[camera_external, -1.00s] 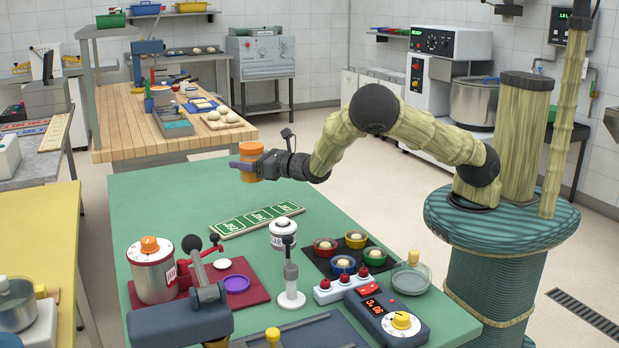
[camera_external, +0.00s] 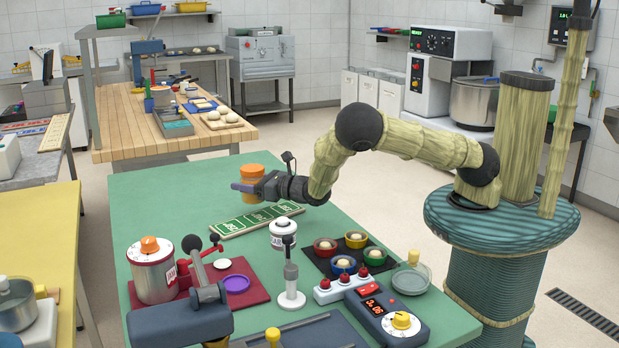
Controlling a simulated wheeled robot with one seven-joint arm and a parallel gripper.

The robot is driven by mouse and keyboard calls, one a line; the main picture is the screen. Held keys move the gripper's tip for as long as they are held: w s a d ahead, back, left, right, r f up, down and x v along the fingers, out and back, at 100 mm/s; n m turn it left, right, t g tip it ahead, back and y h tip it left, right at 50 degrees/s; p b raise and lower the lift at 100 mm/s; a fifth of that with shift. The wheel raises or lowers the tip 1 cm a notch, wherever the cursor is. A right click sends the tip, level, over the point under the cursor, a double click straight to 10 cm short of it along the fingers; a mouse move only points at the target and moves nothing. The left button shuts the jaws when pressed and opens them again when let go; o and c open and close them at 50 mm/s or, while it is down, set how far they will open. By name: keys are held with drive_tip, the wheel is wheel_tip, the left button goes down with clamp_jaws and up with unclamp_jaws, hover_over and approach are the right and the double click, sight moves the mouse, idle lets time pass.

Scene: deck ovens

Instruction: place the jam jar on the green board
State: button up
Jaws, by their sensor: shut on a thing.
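The jam jar (camera_external: 252,172), orange with an orange lid, is upright in my gripper (camera_external: 246,187). My gripper is shut on the jar's body and its dark fingers hide part of it. The green board (camera_external: 232,226), a long strip with white-marked panels, lies on the green table. The jar is in the air, just behind the board's middle in the picture, with a small gap seen between them. Its exact height over the table is hard to tell.
A black mat (camera_external: 318,259) with several coloured bowls is to the right. A large canister (camera_external: 153,272) with an orange knob stands front left. The table's back left (camera_external: 150,195) is clear.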

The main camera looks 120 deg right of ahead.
drive_tip(key=shift+f, duration=1.75)
drive_tip(key=shift+f, duration=0.2)
drive_tip(key=o, duration=1.3)
drive_tip(key=shift+r, duration=0.2)
drive_tip(key=shift+s+a+f, duration=0.1)
drive_tip(key=shift+s+a, duration=0.1)
drive_tip(key=shift+s, duration=0.05)
drive_tip(key=b+v, duration=0.1)
drive_tip(key=v, duration=1)
drive_tip(key=shift+s+a+b, duration=0.15)
drive_tip(key=shift+b, duration=0.15)
